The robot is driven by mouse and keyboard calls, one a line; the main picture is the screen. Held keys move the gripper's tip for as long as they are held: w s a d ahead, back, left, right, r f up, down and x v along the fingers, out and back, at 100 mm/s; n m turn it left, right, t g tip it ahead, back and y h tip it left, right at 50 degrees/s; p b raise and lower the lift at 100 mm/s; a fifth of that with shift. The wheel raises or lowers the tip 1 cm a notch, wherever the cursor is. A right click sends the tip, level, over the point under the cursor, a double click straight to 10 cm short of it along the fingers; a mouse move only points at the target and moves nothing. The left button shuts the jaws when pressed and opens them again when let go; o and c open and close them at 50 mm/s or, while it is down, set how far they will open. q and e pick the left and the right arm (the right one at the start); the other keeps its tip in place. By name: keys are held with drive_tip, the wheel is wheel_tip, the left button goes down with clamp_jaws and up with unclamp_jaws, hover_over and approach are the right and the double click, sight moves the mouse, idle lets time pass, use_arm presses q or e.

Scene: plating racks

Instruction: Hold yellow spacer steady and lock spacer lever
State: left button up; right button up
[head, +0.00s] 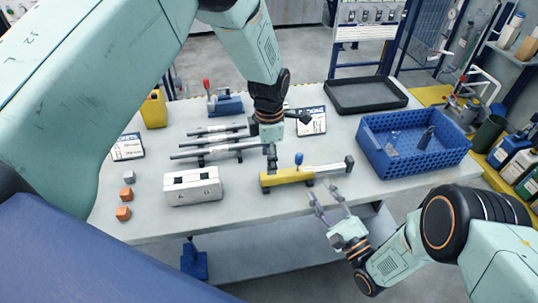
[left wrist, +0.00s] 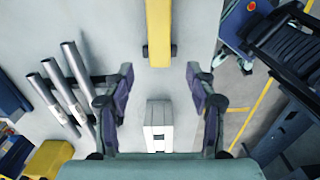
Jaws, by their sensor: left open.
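The yellow spacer (head: 285,179) lies on the light grey workbench (head: 240,211), with a blue-knobbed lever (head: 299,158) standing up from its top and a dark rod end at its right. In the left wrist view, part of the yellow spacer (left wrist: 158,35) shows at the top centre, beyond the fingertips; the lever is not visible there. My left gripper (head: 271,156) is above the bench near the spacer's left end. Its fingers are spread and empty in the left wrist view (left wrist: 160,80). My right gripper (head: 327,200) is open and empty by the bench's front edge, right of the spacer.
A light block with two dark slots (head: 192,187) lies left of the spacer. Several metal rods (head: 218,149) lie behind it. A blue crate (head: 415,143) stands at right and a black tray (head: 366,95) behind. Small orange cubes (head: 123,213) sit at front left.

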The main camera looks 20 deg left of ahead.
sight(287, 177)
use_arm(q)
wheel_tip(287, 177, down, 8)
drive_tip(key=shift+w+r, duration=0.1)
drive_tip(key=shift+r, duration=0.05)
idle(0.3)
drive_tip(key=shift+c, duration=0.2)
clamp_jaws()
idle(0.4)
idle(0.6)
